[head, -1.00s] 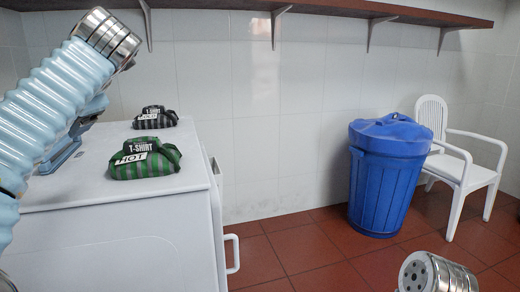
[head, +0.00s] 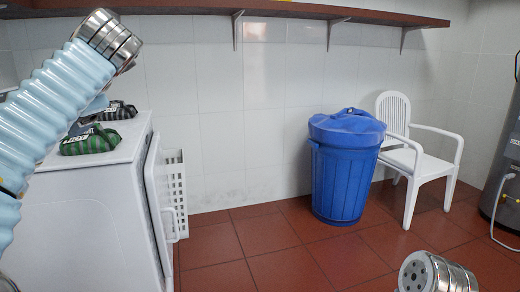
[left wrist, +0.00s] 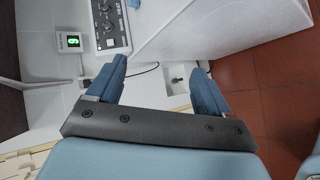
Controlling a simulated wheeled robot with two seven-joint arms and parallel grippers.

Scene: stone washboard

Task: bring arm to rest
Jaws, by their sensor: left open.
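My left arm (head: 50,110) comes in from the left in the head view, bent, with a metal joint at its upper end. My left gripper (left wrist: 160,88) shows in the left wrist view with its two blue fingers apart and nothing between them. In the head view it is mostly hidden behind my arm. A metal joint of my right arm (head: 435,273) shows at the bottom right of the head view. My right gripper is out of view.
A blue bin (head: 342,175) and white chair (head: 415,165) stand right. Red floor (head: 265,240) is clear between.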

